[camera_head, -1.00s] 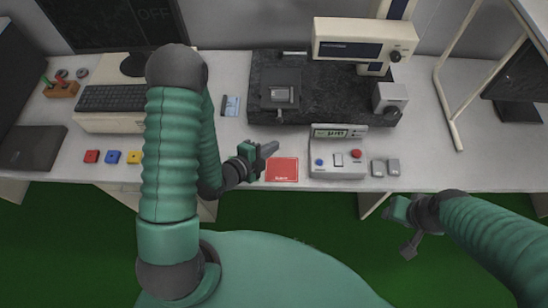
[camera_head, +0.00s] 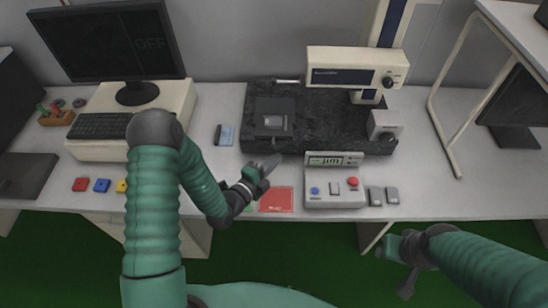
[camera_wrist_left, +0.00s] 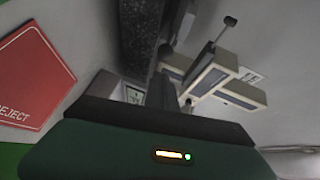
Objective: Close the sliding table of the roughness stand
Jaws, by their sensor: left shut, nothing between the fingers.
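The roughness stand has a black granite base (camera_head: 330,125) at the back of the bench, with a cream column and a display head (camera_head: 355,68). Its dark sliding table (camera_head: 275,108) lies on the left part of the base, with a small light block on it. My left gripper (camera_head: 272,165) is shut and empty, just in front of the base's front left edge, below the sliding table in the picture; contact cannot be told. In the left wrist view the granite (camera_wrist_left: 143,35) rises beyond the shut fingers (camera_wrist_left: 165,88). My right gripper (camera_head: 408,280) is low at the right, off the bench; its jaw state is unclear.
A red reject mat (camera_head: 276,199) lies below the left gripper. A grey control box (camera_head: 335,190) with buttons stands to its right, and a small display (camera_head: 334,159) stands behind it. A keyboard (camera_head: 100,126) and monitor are left; a cream frame (camera_head: 445,120) is right.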

